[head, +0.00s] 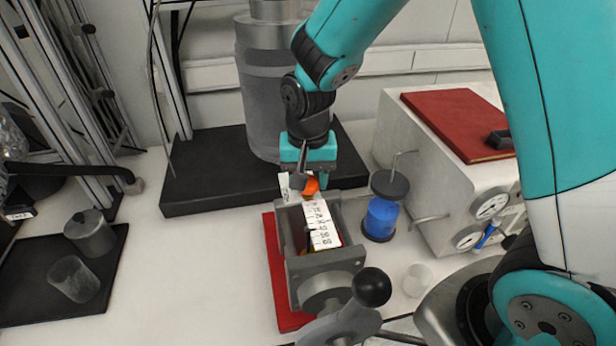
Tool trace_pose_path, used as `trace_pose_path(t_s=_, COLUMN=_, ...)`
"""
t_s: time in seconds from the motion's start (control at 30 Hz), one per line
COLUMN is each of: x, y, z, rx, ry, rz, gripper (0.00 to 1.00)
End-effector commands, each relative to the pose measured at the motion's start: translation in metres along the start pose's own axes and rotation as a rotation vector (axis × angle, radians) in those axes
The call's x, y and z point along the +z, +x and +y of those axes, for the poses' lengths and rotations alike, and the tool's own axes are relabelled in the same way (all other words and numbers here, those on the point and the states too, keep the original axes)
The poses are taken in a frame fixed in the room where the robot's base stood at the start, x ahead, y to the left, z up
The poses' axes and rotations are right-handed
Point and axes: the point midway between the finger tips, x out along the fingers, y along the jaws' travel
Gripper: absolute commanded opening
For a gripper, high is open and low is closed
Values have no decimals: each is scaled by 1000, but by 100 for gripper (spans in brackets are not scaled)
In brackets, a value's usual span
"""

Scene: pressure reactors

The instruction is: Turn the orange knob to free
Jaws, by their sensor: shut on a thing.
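The orange knob (311,187) shows in the head view near the middle, at the far end of a grey metal vise-like fixture (287,229). My gripper (310,181), with its teal body, points down over the knob and is shut on it. The gripper's fingers partly hide the knob, so its turned position cannot be told. A white plate with dark markings (322,226) stands in the fixture just in front of the knob.
The fixture sits on a red base (272,262), with a black ball handle (371,287) at its near end. A blue-filled jar (381,217) stands close on the right, beside a white box with gauges (421,167). A large grey cylinder (262,95) stands behind.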

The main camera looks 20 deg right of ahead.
Motion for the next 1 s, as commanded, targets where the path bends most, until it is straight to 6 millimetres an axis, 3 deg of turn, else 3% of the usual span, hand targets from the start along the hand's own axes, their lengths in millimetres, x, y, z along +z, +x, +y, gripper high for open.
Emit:
trace_pose_path(t_s=0.23, x=-3, y=-2, z=0, rx=-3, ry=5, rz=11, gripper=23)
trace_pose_path(t_s=0.27, x=-3, y=-2, z=0, rx=-3, ry=5, rz=11, gripper=51)
trace_pose_path(t_s=0.37, x=-3, y=-2, z=0, rx=-2, ry=3, rz=9, gripper=72)
trace_pose_path(t_s=0.73, x=-2, y=-7, z=-1, rx=-3, ry=0, rz=6, gripper=72)
trace_pose_path(t_s=0.87, x=-2, y=-27, z=-1, rx=-5, ry=0, rz=9, gripper=72)
trace_pose_path(t_s=1.0, x=-2, y=-61, z=0, rx=-7, ry=1, rz=11, gripper=72)
